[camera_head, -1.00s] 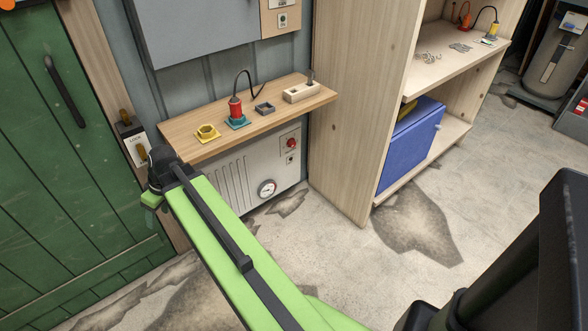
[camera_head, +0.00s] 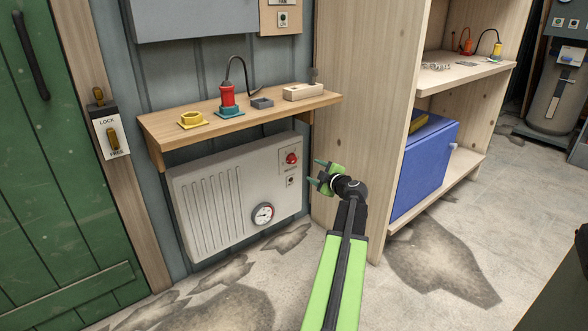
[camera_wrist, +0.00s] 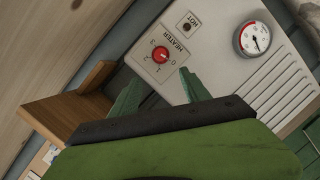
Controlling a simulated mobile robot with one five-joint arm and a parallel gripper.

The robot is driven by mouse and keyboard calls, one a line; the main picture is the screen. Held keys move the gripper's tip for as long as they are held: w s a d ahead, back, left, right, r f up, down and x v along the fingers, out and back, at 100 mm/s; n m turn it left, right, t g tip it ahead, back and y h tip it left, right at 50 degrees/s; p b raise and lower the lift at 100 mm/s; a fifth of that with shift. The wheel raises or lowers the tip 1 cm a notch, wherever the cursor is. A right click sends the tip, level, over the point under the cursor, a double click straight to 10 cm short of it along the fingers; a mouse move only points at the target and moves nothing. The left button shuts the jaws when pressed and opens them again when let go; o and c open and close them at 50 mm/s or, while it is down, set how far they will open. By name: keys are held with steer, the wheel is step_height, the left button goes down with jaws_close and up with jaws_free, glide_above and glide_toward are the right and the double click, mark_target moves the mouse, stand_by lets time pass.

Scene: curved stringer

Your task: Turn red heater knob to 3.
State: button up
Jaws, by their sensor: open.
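The red heater knob (camera_head: 291,158) is on a light plate at the upper right of the grey wall heater (camera_head: 205,205). In the wrist view the knob (camera_wrist: 160,54) sits beside the word HEATER, with printed numbers around it; its exact setting is too small to tell. My gripper (camera_head: 318,171) is open and empty, to the right of the knob in the head view and apart from it. In the wrist view its two green fingers (camera_wrist: 158,90) point toward the panel, with the knob a little beyond the gap between the tips.
A wooden shelf (camera_head: 160,125) juts out above the heater, carrying a red connector (camera_head: 227,97) and a yellow socket (camera_head: 192,119). A tall wooden panel (camera_head: 345,110) stands just right of the heater. A round gauge (camera_head: 262,214) is below the knob.

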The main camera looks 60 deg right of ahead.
mark_target(294, 160)
steer(key=b+x, duration=0.3)
steer(key=x, duration=1.4)
steer(key=shift+f, duration=0.15)
steer(key=shift+c, duration=0.3)
